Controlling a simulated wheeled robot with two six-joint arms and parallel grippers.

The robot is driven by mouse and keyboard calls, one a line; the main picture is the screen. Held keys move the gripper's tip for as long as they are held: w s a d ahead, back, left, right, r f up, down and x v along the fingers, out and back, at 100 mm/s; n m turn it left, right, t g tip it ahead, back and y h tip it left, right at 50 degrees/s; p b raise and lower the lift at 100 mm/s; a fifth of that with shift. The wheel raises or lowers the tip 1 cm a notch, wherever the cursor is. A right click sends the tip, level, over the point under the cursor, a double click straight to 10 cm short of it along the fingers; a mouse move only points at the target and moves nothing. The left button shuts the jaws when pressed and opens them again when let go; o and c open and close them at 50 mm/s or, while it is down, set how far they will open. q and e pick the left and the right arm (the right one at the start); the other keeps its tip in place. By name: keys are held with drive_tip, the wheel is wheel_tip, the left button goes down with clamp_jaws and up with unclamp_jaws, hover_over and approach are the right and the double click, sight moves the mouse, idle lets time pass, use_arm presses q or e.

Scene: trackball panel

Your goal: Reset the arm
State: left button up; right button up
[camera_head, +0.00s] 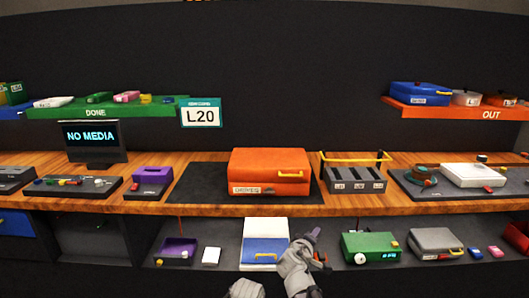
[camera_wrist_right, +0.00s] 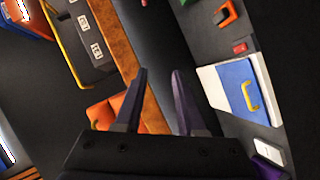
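My right arm (camera_head: 298,268) reaches up from the bottom of the head view, in front of the lower shelf. Its gripper (camera_head: 314,240) is just right of a blue and white case. In the right wrist view the two dark fingers of this gripper (camera_wrist_right: 160,75) stand apart with nothing between them. Beyond them are the wooden counter edge and dark space. A grey part of mine (camera_head: 246,289) shows at the bottom edge of the head view; no left gripper fingers are visible.
An orange case (camera_head: 268,172) with a yellow handle sits on the counter (camera_head: 430,204). A grey slotted rack (camera_head: 355,181) stands right of it. The blue and white case (camera_head: 265,246) lies on the lower shelf (camera_head: 222,255), beside the right gripper. A green box (camera_head: 369,246) is further right.

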drive_tip(key=s+d+f+m+g, duration=0.4)
drive_tip(key=s+d+f+g, duration=0.1)
drive_tip(key=s+f, duration=0.25)
drive_tip(key=s+a+f+m+g+y, duration=0.2)
drive_tip(key=s+f+g+y, duration=0.1)
drive_tip(key=s, duration=0.4)
drive_tip(key=s+a+f+m+g+y, duration=0.2)
drive_tip(key=s+f+g+y, duration=0.15)
drive_tip(key=s, duration=0.45)
drive_tip(key=s+a+n+g+h, duration=0.1)
drive_tip(key=s+a+n+h, duration=0.3)
drive_tip(key=a, duration=0.6)
wheel_tip(320, 180, up, 16)
drive_tip(key=s+y+p, duration=0.1)
drive_tip(key=y+p, duration=0.1)
drive_tip(key=p, duration=1.5)
drive_tip(key=shift+s+a+r, duration=0.25)
drive_tip(key=shift+s+a, duration=0.05)
